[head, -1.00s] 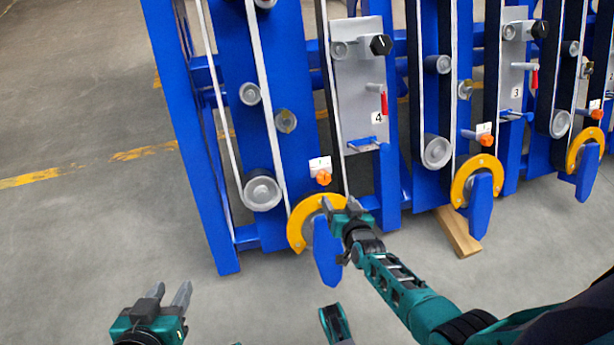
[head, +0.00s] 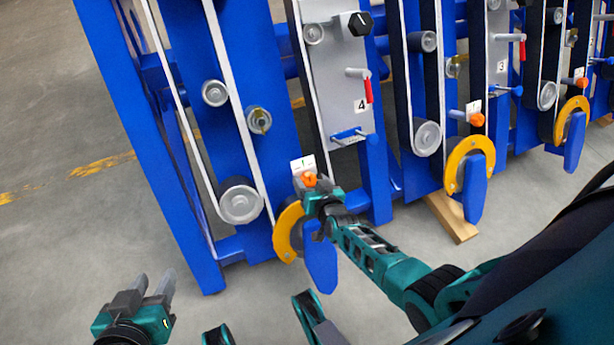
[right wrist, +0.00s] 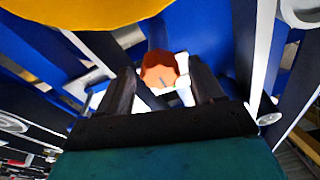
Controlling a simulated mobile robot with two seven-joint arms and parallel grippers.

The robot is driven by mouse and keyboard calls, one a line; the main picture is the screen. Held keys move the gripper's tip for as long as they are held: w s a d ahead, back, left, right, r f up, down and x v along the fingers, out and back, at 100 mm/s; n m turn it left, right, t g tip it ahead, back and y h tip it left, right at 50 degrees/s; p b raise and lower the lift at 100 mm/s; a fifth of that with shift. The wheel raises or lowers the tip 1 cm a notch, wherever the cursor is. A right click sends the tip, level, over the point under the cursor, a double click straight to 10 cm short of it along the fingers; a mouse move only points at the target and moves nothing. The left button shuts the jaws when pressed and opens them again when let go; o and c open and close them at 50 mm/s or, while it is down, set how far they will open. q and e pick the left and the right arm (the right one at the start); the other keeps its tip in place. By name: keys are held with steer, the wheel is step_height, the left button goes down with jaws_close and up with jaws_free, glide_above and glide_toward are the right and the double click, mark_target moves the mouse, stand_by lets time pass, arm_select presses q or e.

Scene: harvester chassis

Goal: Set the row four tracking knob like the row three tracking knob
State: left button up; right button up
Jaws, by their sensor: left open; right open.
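The row four tracking knob (head: 309,179) is orange and sits under a small white label, above a yellow ring guard. My right gripper (head: 316,193) is at this knob with jaws open. In the right wrist view the knob (right wrist: 159,72) lies between the two dark fingers of my right gripper (right wrist: 164,84); contact cannot be told. A thin grey mark on its face runs slantwise in that view. The row three tracking knob (head: 476,119) is orange, further right, beside its own white label; its mark is too small to read. My left gripper (head: 153,284) is open and empty at lower left.
The blue frame carries belts, rollers and grey plates numbered 4 (head: 338,90) and 3 (head: 502,65), with black knobs and red handles. Yellow guards (head: 288,232) and blue paddles (head: 320,262) stand below the knobs. A wooden block (head: 452,218) lies on the floor. Left floor is clear.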

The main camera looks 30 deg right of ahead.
steer(key=shift+w+f, duration=0.1)
steer(key=shift+w, duration=0.1)
steer(key=c, duration=1.1)
steer(key=shift+o, duration=0.2)
steer(key=shift+n, duration=0.3)
steer(key=n+y, duration=0.1)
steer(key=n, duration=0.3)
steer(key=shift+n, duration=0.3)
steer(key=shift+n+y+p, duration=0.3)
steer(key=shift+n+p, duration=0.1)
steer(key=shift+n, duration=1.7)
